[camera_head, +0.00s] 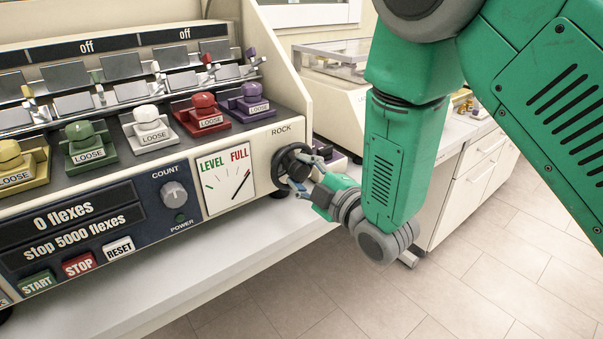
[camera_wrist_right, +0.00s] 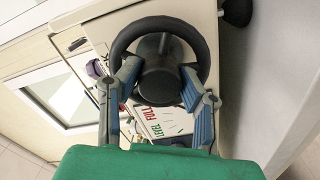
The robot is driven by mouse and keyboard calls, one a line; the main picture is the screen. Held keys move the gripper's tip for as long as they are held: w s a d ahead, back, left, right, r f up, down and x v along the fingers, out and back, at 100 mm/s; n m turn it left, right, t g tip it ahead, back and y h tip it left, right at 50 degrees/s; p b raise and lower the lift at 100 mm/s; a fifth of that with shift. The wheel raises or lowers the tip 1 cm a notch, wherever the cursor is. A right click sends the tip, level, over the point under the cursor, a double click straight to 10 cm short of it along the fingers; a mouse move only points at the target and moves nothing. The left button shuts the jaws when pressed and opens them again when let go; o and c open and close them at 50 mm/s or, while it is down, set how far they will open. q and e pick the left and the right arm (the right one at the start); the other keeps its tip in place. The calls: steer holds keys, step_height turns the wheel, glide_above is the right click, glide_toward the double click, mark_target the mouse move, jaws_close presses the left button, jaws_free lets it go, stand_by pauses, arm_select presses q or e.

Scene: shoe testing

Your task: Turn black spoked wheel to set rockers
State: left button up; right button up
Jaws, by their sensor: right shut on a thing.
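The black spoked wheel (camera_head: 291,163) sits under the word ROCK at the right end of the machine's front panel. It fills the top of the right wrist view (camera_wrist_right: 160,28), with its rim around a thick dark hub (camera_wrist_right: 160,80). My right gripper (camera_head: 300,172) is at the wheel, its two blue-grey fingers (camera_wrist_right: 162,85) closed on either side of the hub. The spokes are mostly hidden. The gauge (camera_head: 227,180) left of the wheel reads LEVEL and FULL; its dark needle slants up to the right, beneath FULL. My left gripper is not in view.
Yellow, green, white, red and purple clamps (camera_head: 153,125) marked LOOSE line the machine's ledge. A COUNT knob (camera_head: 174,192) and START, STOP and RESET buttons (camera_head: 80,264) are left of the gauge. A white bench edge (camera_head: 215,272) runs below; the floor at right is clear.

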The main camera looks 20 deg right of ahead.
steer(key=o, duration=1.1)
steer(key=shift+a, duration=0.2)
steer(key=shift+o, duration=0.2)
steer(key=v, duration=1.2)
